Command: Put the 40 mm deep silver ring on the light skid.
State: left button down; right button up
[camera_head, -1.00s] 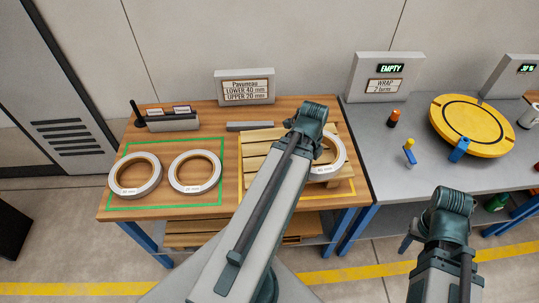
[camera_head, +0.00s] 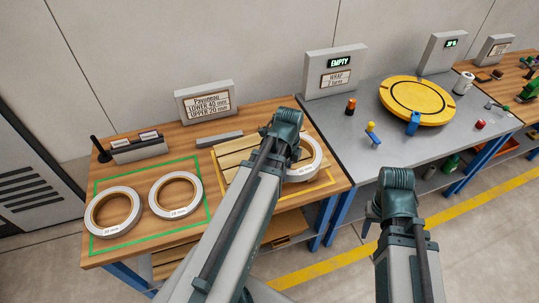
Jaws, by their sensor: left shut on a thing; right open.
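A silver ring (camera_head: 314,163) with a small label is at the right part of the light skid (camera_head: 233,153), a slatted wooden pallet inside a yellow outline. My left gripper (camera_head: 284,135) is above the skid and shut on this ring; its wrist hides the fingertips and the ring's left part. I cannot tell whether the ring rests on the slats. Two more silver rings with tan inner faces, a left one (camera_head: 90,218) and a right one (camera_head: 155,199), lie flat in the green outline. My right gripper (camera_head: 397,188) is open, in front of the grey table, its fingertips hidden.
A sign (camera_head: 205,100) reads LOWER 40 mm, UPPER 20 mm. A grey bar (camera_head: 220,139) lies behind the skid. A grey table (camera_head: 350,145) to the right holds a yellow turntable (camera_head: 418,98), an orange-topped item (camera_head: 351,106) and a yellow-topped item (camera_head: 372,134).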

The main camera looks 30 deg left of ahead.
aim_at(307, 171)
pick_arm(q)
jog(key=w+d, duration=0.1)
jog(key=d, duration=0.1)
jog(key=w+d, duration=0.1)
jog(key=d, duration=0.1)
jog(key=w+d, duration=0.1)
jog(key=d, duration=0.1)
jog(key=shift+w+r, duration=0.2)
jog(key=shift+w, duration=0.05)
jog(key=a, duration=0.5)
jog(key=s+a+f, duration=0.1)
jog(key=a, duration=0.3)
jog(key=s+a+b, duration=0.1)
jog(key=a, duration=0.4)
jog(key=shift+a+f, duration=0.2)
jog(key=shift+a, duration=0.15)
jog(key=shift+a, duration=0.1)
jog(key=shift+a, duration=0.2)
jog(key=f+b, duration=0.1)
jog(key=b, duration=0.1)
jog(key=f+b, duration=0.1)
jog(key=f, duration=0.1)
jog(key=shift+s+a+f+b, duration=0.1)
jog(key=shift+a+f+b, duration=0.2)
jog(key=shift+a+b, duration=0.1)
jog(key=shift+f, duration=0.15)
jog(key=c, duration=0.5)
grip_release()
jog(key=shift+d, duration=0.1)
jog(key=shift+c, duration=0.2)
